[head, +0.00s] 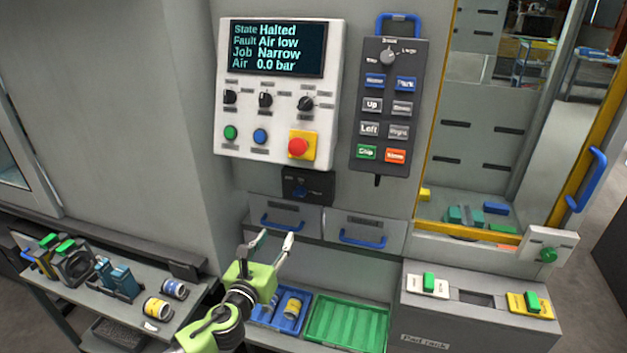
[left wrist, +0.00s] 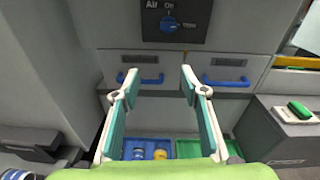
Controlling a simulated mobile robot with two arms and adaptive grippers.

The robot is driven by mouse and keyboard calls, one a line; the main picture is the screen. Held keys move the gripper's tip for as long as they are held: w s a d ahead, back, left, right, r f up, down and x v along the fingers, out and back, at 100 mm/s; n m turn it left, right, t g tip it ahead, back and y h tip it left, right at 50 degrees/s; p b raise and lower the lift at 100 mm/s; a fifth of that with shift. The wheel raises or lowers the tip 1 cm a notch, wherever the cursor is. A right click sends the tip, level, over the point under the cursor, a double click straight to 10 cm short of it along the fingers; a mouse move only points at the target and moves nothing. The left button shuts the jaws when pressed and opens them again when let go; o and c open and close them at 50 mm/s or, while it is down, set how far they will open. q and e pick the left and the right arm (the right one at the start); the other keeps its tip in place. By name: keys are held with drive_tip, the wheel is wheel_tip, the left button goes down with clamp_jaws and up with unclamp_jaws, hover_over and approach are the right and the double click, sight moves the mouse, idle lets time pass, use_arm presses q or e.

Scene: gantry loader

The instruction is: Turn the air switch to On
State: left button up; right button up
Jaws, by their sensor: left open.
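The air switch is a blue knob (head: 307,191) on a small dark panel (head: 294,186) below the white control panel. In the left wrist view the knob (left wrist: 171,24) is at the top, with "Air" and "On" above it and a smaller label to its right. Its handle seems to point right, towards that smaller label, not up at On. My left gripper (head: 276,240) is open and empty, below the switch and in front of the drawers, apart from the knob. In the left wrist view its fingers (left wrist: 160,74) stand wide apart. My right gripper is not in view.
The display (head: 277,47) reads Halted, Air low, Narrow, 0.0 bar. Two drawers with blue handles (head: 282,224) lie just below the switch. A red stop button (head: 298,147) is above it. A grey pendant (head: 387,105) hangs to the right. Blue and green trays (head: 345,322) lie below.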

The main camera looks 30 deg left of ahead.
sight(298, 195)
use_arm(q)
drive_tip(key=shift+m+t, duration=0.5)
drive_tip(key=shift+m, duration=0.2)
drive_tip(key=w+r, duration=0.1)
drive_tip(key=w, duration=0.3)
drive_tip(key=w+a+r+p, duration=0.1)
drive_tip(key=w, duration=0.3)
drive_tip(key=w+r+p, duration=0.1)
drive_tip(key=w+r, duration=0.1)
drive_tip(key=w, duration=0.3)
drive_tip(key=shift+w+a, duration=0.1)
drive_tip(key=shift+a, duration=0.25)
drive_tip(key=shift+w+a, duration=0.1)
drive_tip(key=shift+w, duration=0.3)
drive_tip(key=shift+f, duration=0.1)
drive_tip(key=c, duration=1.1)
